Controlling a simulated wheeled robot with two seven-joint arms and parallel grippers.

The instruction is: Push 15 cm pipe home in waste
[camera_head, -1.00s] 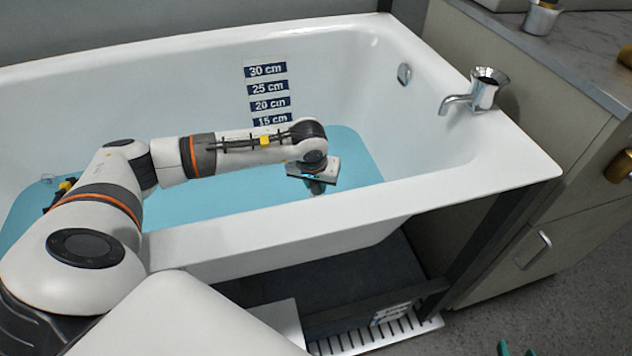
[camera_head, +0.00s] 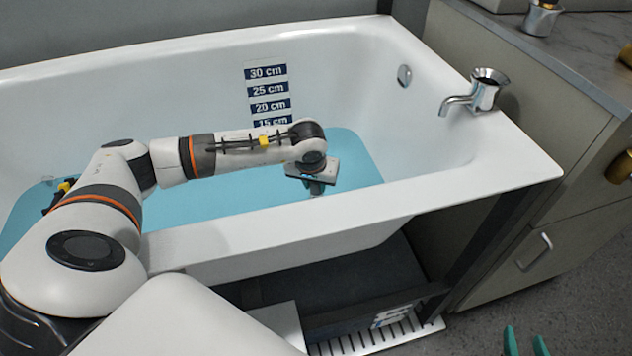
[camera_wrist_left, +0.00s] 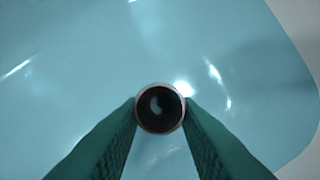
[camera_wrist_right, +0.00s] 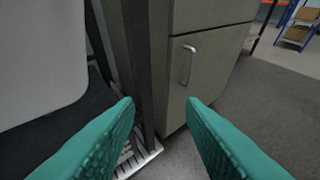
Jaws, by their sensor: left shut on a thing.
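The pipe (camera_wrist_left: 160,107) shows end-on in the left wrist view as a dark round opening with a thin pale rim. My left gripper (camera_wrist_left: 160,112) is shut on it, one green finger on each side. In the head view my left gripper (camera_head: 316,187) points down into the blue-tinted floor area of the bathtub (camera_head: 470,190); the wrist hides the pipe there. The waste is hidden, so I cannot tell how far in the pipe sits. My right gripper (camera_wrist_right: 159,110) is open and empty outside the tub. Its green fingertips show at the bottom right of the head view (camera_head: 525,343).
A depth scale (camera_head: 267,95) marked 15 to 30 cm is on the tub's far inner wall. A chrome spout (camera_head: 475,92) stands on the right rim. A grey cabinet (camera_wrist_right: 205,65) stands beside the tub. A slotted drain grate (camera_head: 370,338) lies below the front rim.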

